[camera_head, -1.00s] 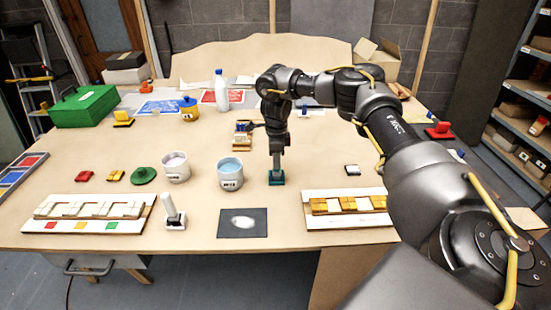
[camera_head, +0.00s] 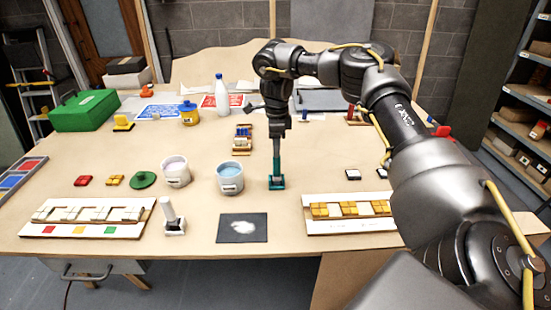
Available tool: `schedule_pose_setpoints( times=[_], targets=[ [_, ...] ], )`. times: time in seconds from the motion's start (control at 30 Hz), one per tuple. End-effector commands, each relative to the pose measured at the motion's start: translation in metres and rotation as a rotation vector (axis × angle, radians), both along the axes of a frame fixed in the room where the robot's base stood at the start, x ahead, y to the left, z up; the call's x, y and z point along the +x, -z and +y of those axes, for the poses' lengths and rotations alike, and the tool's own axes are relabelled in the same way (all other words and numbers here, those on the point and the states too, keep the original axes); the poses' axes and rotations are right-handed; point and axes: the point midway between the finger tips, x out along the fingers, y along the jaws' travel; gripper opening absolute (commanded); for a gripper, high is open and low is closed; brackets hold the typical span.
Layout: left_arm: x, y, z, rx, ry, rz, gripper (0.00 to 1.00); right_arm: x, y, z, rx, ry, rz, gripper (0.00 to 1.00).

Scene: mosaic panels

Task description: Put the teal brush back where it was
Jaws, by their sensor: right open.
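The teal brush (camera_head: 276,160) stands upright, its thin handle pointing up. Its foot is in a small teal holder (camera_head: 276,184) on the table, to the right of the cup of blue liquid (camera_head: 230,178). My right gripper (camera_head: 277,136) points straight down at the top of the handle and is open. The handle stands clear below the fingers; whether they still surround its tip I cannot tell. My left gripper is not in view.
A white brush (camera_head: 173,212) stands upright at the front. A dark mat (camera_head: 227,236) with a white patch lies in front of the holder. Tile panels lie at front left (camera_head: 90,230) and front right (camera_head: 322,228). Bare table lies right of the holder.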

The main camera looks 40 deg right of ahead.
Motion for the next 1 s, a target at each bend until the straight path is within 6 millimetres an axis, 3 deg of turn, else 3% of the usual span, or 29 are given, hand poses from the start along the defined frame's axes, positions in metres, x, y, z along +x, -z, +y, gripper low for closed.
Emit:
schedule_pose_setpoints(
  times=[0.1, 0.3, 1.0],
  targets=[
    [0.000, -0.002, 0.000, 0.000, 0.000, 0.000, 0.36, 0.001, -0.024, 0.000, -0.002, -0.001, -0.002, 0.41],
    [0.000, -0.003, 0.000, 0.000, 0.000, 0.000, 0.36, 0.000, -0.043, 0.000, -0.001, 0.000, 0.001, 0.41],
    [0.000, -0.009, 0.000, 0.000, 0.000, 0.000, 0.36, 0.000, -0.052, 0.000, 0.001, 0.000, 0.001, 0.41]
  ],
)
